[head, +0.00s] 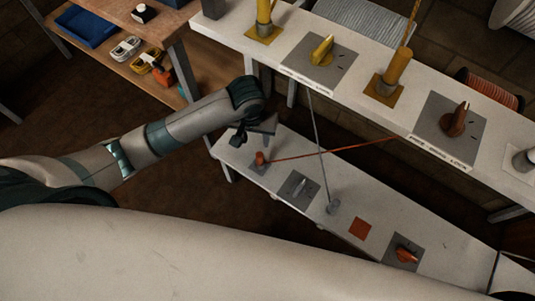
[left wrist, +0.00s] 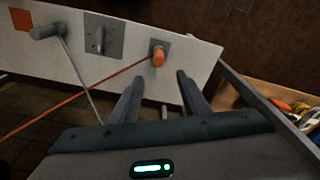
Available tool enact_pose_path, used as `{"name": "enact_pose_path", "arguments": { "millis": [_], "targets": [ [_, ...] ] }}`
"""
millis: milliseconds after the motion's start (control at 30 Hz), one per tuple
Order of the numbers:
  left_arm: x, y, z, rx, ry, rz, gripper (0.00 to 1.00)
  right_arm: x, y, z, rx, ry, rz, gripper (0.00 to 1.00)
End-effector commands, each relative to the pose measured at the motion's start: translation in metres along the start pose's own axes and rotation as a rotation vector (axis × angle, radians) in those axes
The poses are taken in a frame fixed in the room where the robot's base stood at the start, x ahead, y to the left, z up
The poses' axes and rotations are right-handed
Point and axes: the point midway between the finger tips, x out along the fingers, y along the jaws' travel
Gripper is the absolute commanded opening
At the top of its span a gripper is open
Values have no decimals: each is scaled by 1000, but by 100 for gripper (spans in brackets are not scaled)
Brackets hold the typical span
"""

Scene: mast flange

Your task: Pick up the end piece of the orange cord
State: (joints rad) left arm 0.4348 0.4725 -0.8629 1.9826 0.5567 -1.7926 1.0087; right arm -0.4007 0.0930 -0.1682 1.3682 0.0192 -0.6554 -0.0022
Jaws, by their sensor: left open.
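The end piece of the orange cord (head: 260,158) is a short orange plug on a small grey plate near the left end of the lower white shelf. It also shows in the left wrist view (left wrist: 158,59). The orange cord (head: 335,149) runs from it up to the right, crossing a grey cord. My left gripper (head: 256,135) is open and empty, just above the end piece in the head view. In the left wrist view the end piece appears beyond the fingertips (left wrist: 157,82), in line with the gap between them. My right gripper is out of view.
The lower shelf (head: 385,215) also carries a grey lever plate (head: 299,187), a grey cord end (head: 333,207), an orange square (head: 360,228) and an orange lever (head: 405,251). An upper white shelf (head: 290,55) holds yellow posts. A wooden bench (head: 110,50) stands at upper left.

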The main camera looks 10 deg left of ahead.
Motion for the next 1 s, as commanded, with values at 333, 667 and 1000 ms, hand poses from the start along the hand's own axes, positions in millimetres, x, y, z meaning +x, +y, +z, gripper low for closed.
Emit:
{"name": "enact_pose_path", "arguments": {
  "millis": [333,667,1000],
  "targets": [
    [-2,-2,1,-1,-3,-7,42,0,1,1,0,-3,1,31],
    [27,-2,1,-1,-4,-8,42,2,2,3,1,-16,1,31],
    [88,-2,1,-3,-3,-8,42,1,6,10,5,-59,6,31]
  ]
}}
